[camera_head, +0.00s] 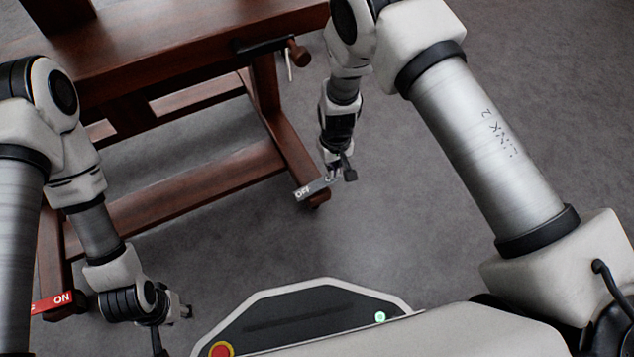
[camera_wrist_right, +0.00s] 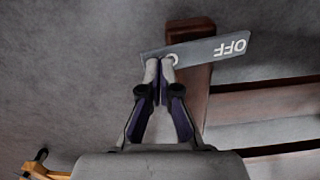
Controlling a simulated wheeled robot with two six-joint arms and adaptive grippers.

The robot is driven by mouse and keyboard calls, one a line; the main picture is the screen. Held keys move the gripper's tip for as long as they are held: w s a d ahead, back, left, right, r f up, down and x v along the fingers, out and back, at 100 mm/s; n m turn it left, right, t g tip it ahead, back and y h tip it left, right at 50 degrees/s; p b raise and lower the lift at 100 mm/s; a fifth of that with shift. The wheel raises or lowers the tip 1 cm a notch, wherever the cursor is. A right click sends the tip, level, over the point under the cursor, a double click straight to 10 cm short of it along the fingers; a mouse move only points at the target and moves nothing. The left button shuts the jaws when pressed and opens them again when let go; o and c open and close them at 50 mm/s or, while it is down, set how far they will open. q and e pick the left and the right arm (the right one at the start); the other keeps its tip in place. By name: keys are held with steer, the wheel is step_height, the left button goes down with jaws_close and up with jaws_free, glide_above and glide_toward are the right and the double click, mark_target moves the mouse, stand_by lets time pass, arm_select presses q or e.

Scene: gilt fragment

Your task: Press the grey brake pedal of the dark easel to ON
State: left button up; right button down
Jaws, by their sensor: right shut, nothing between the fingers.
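The dark easel (camera_head: 190,50) is a reddish-brown wooden frame at the upper left of the head view. Its grey brake pedal (camera_head: 307,190) sticks out at the foot of its right leg. It shows the word OFF, and the right wrist view also shows this pedal (camera_wrist_right: 225,46).
A red pedal (camera_head: 52,301) marked ON is at the easel's left foot, partly hidden by my left arm. A wooden knob (camera_head: 298,51) sits at the easel's right side. Grey floor (camera_head: 420,235) is clear right of the easel. An orange-brown piece (camera_wrist_right: 45,172) shows in the wrist view's corner.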

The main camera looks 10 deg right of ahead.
steer(key=shift+f+b, duration=0.5)
steer(key=shift+f, duration=0.55)
stand_by(0.4)
step_height(320, 180, up, 7)
steer(key=p, duration=0.7)
steer(key=shift+r+p, duration=0.15)
steer(key=shift+p, duration=0.2)
